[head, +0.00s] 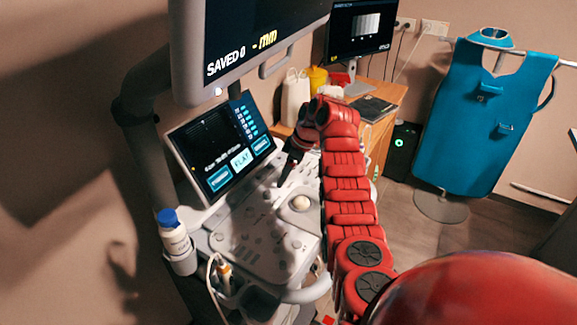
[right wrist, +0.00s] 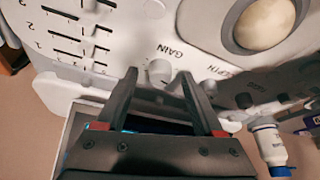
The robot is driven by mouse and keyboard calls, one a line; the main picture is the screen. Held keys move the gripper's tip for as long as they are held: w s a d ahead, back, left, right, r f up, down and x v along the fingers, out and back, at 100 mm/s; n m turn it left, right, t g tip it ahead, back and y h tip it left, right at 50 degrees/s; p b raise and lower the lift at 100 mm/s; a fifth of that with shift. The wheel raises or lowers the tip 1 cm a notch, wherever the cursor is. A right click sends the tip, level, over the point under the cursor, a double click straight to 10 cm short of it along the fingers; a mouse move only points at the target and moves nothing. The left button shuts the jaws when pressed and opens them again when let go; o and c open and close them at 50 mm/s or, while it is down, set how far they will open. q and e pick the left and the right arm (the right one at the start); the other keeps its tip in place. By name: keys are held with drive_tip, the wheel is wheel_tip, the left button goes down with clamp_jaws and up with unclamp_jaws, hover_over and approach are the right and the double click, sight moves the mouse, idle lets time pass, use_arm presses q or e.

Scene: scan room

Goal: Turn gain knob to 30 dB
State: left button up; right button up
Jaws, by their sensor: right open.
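The gain knob (right wrist: 160,71) is a small pale knob below the printed word GAIN in the right wrist view. My right gripper (right wrist: 158,74) is open, its two dark fingers pointing at the panel, one on each side of the knob in the picture. I cannot tell whether the fingertips reach down around it, and no contact shows. In the head view my right gripper (head: 284,184) is over the upper part of the ultrasound console (head: 243,241), below the touch screen. The gain knob cannot be made out there. My left gripper is not in view.
A second knob (right wrist: 208,87) by the DEPTH label sits close to the right finger. A pale trackball (head: 300,203) and sliders (right wrist: 62,38) are nearby. The touch screen (head: 220,146) stands behind the panel. A blue-capped bottle (head: 173,234) stands at the console's left.

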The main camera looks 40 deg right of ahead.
drive_tip(key=shift+s+d+r, duration=0.1)
drive_tip(key=shift+d+r, duration=0.05)
drive_tip(key=shift+r, duration=0.2)
drive_tip(key=p+v, duration=0.3)
drive_tip(key=v, duration=1.3)
drive_tip(key=shift+r, duration=0.2)
drive_tip(key=shift+s, duration=0.1)
